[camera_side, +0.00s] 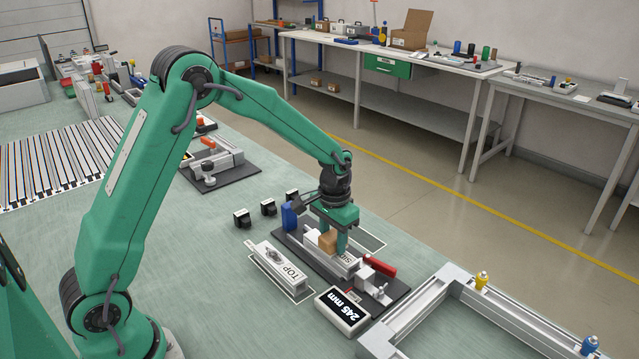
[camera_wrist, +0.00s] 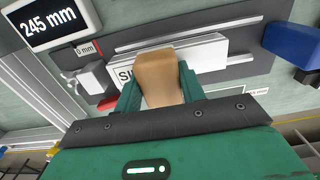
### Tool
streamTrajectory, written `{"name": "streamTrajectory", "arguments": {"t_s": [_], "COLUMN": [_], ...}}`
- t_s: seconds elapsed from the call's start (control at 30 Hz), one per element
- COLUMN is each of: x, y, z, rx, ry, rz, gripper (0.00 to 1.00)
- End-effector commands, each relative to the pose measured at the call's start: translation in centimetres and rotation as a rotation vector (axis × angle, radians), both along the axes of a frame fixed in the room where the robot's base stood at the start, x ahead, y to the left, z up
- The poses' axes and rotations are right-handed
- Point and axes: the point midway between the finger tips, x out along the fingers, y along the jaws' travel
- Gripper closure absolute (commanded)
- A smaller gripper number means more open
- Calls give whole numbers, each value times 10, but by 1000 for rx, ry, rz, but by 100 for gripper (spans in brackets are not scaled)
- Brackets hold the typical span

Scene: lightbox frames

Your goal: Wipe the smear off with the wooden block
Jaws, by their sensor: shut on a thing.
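The wooden block (camera_side: 328,241) is a plain tan-brown piece. My gripper (camera_side: 335,246) is shut on it, pointing down over the fixture. In the wrist view the block (camera_wrist: 160,74) sits between the two green fingers (camera_wrist: 160,86), over a white bar labelled SIDE (camera_wrist: 210,52). The block covers part of the bar; I cannot tell whether it touches it. A second white bar labelled TOP (camera_side: 289,276) lies left of the fixture in the side view. A dark grey mark (camera_side: 272,256) shows on it; I cannot tell whether this is the smear. No smear shows clearly on the SIDE bar.
The dark fixture plate (camera_side: 392,299) carries a red handle (camera_side: 380,266) and a blue block (camera_side: 289,216). A 245 mm display (camera_side: 342,310) stands in front. Several small black blocks (camera_side: 242,218) stand behind. An aluminium frame (camera_side: 420,318) lies at right.

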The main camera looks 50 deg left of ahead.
Motion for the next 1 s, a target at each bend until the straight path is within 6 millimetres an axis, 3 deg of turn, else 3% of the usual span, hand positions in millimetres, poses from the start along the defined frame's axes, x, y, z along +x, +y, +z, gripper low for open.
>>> {"name": "streamTrajectory", "arguments": {"t_s": [0.07,0.17,0.7,1.0], "x": [0,1,0,0], "y": [-4,-3,-3,-3], "z": [3,25,70,82], "rx": [0,0,0,0], "ry": [0,-6,-2,0], "rz": [0,0,0,0], "gripper": [82,82,82,82]}}
